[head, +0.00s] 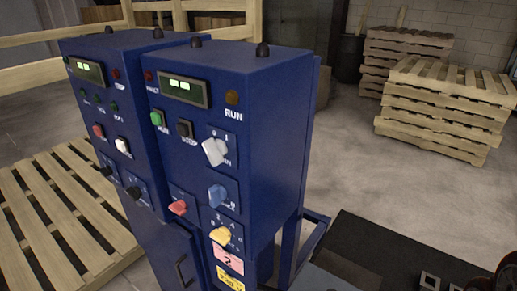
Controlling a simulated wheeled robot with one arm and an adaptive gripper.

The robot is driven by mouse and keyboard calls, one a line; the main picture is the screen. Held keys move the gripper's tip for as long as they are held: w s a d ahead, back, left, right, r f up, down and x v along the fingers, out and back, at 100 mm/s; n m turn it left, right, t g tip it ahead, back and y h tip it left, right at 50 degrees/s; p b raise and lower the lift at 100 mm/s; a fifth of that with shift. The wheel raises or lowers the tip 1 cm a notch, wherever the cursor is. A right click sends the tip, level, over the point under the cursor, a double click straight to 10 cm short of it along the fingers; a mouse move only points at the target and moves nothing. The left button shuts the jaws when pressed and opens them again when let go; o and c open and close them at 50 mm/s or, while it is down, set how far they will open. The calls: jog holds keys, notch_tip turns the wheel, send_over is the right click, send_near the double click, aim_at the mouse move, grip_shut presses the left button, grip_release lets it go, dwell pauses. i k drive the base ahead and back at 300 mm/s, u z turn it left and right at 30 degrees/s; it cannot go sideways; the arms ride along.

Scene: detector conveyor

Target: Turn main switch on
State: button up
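The main switch seems to be the white rotary knob (215,151) on the front of the right blue control cabinet (270,120). Its label is partly covered, with only the last letters readable. The knob's handle is tilted, and I cannot tell for sure which mark it points to. Below it on the same panel are a blue knob (217,196), a red knob (178,207) and a yellow knob (220,236). Above it are a green button (157,118), a black button (184,128) and a lit green display (183,90). My gripper is not in view.
A second blue cabinet (118,85) stands close against the left side. A wooden pallet (60,215) lies on the floor at left, with pallet stacks (440,105) at back right. Dark equipment (390,255) occupies the lower right. Open concrete floor lies between.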

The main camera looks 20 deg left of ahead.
aim_at(180, 208)
jog(key=u, duration=2.2)
jog(key=k, duration=0.5)
jog(key=u, duration=0.95)
jog(key=i, duration=1.1)
jog(key=z, duration=0.6)
